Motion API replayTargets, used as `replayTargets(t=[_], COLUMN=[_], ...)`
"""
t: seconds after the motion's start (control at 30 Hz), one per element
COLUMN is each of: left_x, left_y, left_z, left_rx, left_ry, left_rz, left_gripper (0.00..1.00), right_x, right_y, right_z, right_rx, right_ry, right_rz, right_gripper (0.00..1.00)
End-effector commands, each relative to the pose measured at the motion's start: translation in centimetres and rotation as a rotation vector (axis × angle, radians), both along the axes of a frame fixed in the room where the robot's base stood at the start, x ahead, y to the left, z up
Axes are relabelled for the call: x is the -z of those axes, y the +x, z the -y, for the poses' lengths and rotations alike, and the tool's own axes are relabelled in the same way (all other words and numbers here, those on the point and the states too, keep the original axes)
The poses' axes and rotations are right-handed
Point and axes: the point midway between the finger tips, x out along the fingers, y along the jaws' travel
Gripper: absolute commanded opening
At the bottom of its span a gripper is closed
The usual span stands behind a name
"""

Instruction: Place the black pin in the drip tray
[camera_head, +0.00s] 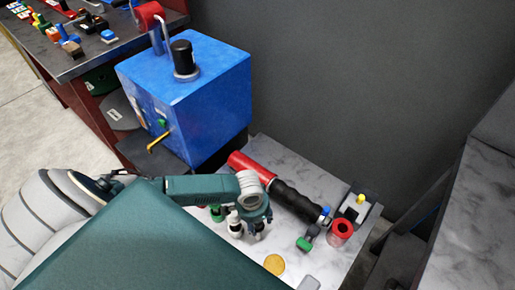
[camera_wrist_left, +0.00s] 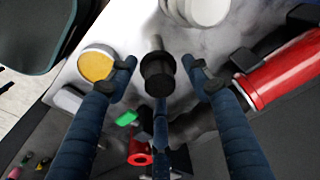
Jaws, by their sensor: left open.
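The fingers are open, with gaps on both sides of the pin. In the head view my left gripper (camera_head: 256,214) hangs low over the marble-topped table, and the pin is hard to make out beneath it. I cannot identify the drip tray with certainty. My right gripper is not in view.
A blue machine (camera_head: 190,100) stands behind.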

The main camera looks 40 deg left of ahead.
Motion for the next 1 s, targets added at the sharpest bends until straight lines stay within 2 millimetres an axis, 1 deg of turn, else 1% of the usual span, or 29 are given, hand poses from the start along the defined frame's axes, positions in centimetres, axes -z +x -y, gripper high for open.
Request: replayTargets(t=[0.03, 0.1, 0.17, 0.2, 0.27, 0.67, 0.77, 0.87, 0.97, 1.0], left_x=[0.0, 0.0, 0.0, 0.0, 0.0, -0.3, -0.6, -1.4, -2.9, -3.7], left_y=[0.0, 0.0, 0.0, 0.0, 0.0, 0.2, 0.2, 0.2, 0.2, 0.2], left_z=[0.0, 0.0, 0.0, 0.0, 0.0, 0.0, 0.0, 0.0, 0.0, 0.0], left_rx=[0.0, 0.0, 0.0, 0.0, 0.0, 0.0, 0.0, 0.0, 0.002, 0.001], left_ry=[0.0, 0.0, 0.0, 0.0, 0.0, -0.001, -0.001, -0.001, -0.001, -0.002], left_rz=[0.0, 0.0, 0.0, 0.0, 0.0, 0.004, 0.004, 0.005, 0.006, 0.006], left_gripper=[0.46, 0.32, 0.2, 0.12, 0.0, 0.0, 0.0, 0.0, 0.0, 0.0], right_x=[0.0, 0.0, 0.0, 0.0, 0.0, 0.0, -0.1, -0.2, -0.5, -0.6], right_y=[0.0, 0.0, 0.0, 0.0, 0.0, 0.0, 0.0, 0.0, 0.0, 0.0], right_z=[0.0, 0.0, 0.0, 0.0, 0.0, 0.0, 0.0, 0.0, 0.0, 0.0], right_rx=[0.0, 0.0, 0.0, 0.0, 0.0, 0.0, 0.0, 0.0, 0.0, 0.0], right_ry=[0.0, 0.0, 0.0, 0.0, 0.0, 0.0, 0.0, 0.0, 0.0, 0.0], right_rz=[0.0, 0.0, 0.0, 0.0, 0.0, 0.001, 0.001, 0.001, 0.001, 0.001], right_gripper=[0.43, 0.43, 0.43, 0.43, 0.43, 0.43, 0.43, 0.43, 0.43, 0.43])
